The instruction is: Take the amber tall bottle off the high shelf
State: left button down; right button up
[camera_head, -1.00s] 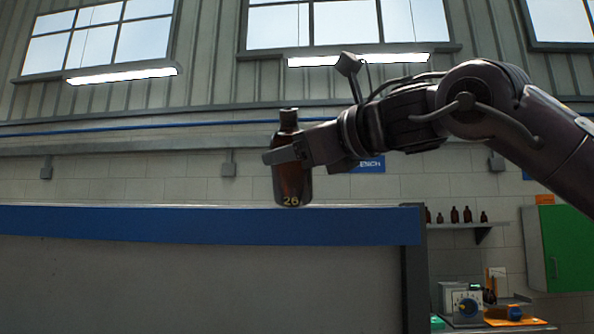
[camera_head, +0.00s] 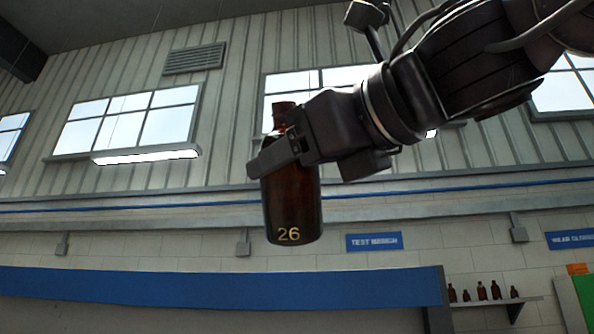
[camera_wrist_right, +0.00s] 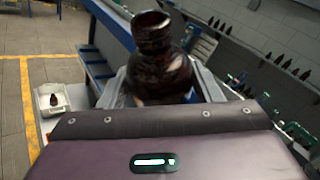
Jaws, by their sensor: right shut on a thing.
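The amber tall bottle (camera_head: 292,205), marked 26, is held upright or nearly so in the head view. My right gripper (camera_head: 278,155) is shut around its upper body, below the neck. The bottle hangs in the air, its base above the blue edge of the high shelf (camera_head: 220,288). In the right wrist view the bottle's dark neck and shoulder (camera_wrist_right: 155,50) rise behind the gripper body, which hides the lower part. My left gripper is in no view.
Several small amber bottles (camera_head: 482,291) stand on a wall shelf (camera_head: 510,301) at the lower right. A green cabinet (camera_head: 585,300) is at the right edge.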

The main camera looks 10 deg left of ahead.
jog(key=shift+r, duration=0.1)
jog(key=shift+r+p, duration=0.15)
jog(key=shift+p, duration=0.25)
jog(key=m+g+h+p, duration=0.2)
jog(key=m+g+p, duration=0.1)
jog(key=p, duration=0.5)
jog(key=shift+r+m+p, duration=0.15)
jog(key=shift+m+p, duration=0.25)
jog(key=shift+m, duration=0.1)
jog(key=shift+p, duration=0.3)
jog(key=shift+f+g, duration=0.3)
jog(key=shift+f, duration=0.1)
